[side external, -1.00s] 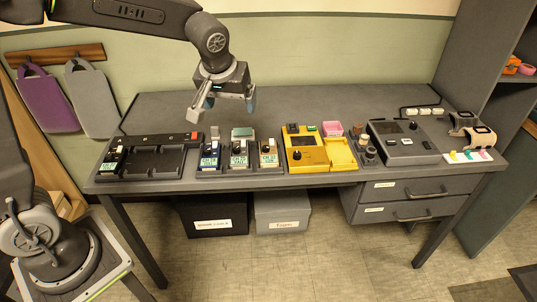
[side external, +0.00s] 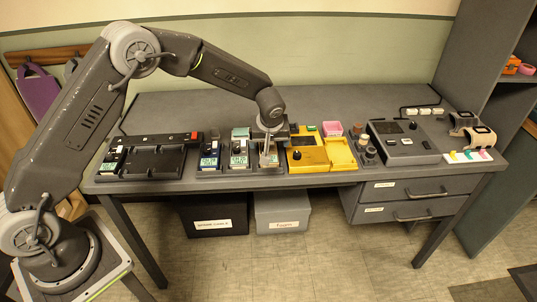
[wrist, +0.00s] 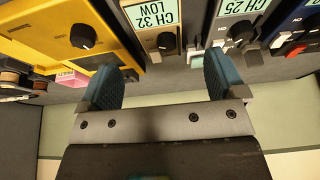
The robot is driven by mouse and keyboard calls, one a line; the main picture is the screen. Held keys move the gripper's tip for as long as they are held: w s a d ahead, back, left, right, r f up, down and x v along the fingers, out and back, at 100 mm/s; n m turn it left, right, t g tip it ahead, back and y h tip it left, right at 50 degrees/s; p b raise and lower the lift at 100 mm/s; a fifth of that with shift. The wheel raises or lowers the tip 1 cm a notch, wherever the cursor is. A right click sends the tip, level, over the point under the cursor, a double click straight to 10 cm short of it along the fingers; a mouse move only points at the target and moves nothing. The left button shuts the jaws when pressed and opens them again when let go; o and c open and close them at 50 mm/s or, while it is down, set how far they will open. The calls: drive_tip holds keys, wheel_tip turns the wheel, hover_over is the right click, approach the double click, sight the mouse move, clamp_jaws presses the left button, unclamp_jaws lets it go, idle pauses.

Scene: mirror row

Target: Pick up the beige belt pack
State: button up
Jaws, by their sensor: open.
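The beige belt pack (wrist: 150,41) shows in the wrist view with a "CH 32 LOW" label and a dark knob. It sits in the row between the yellow unit and the "CH 25" pack. My gripper (wrist: 160,62) is open, its two blue-padded fingers spread to either side of the beige pack's line, with nothing held between them. In the side view my gripper (side external: 268,152) is low over the beige pack and hides most of it. I cannot tell whether the fingers touch it.
A pale pack (side external: 239,155) and a blue pack (side external: 209,160) stand close on the left. The yellow unit (side external: 306,157) is close on the right. A black charger tray (side external: 150,163) is at the far left, and a grey console (side external: 405,145) is further right.

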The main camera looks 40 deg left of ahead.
drive_tip(key=shift+x, duration=3.2)
drive_tip(key=c, duration=1.1)
drive_tip(key=shift+r, duration=0.15)
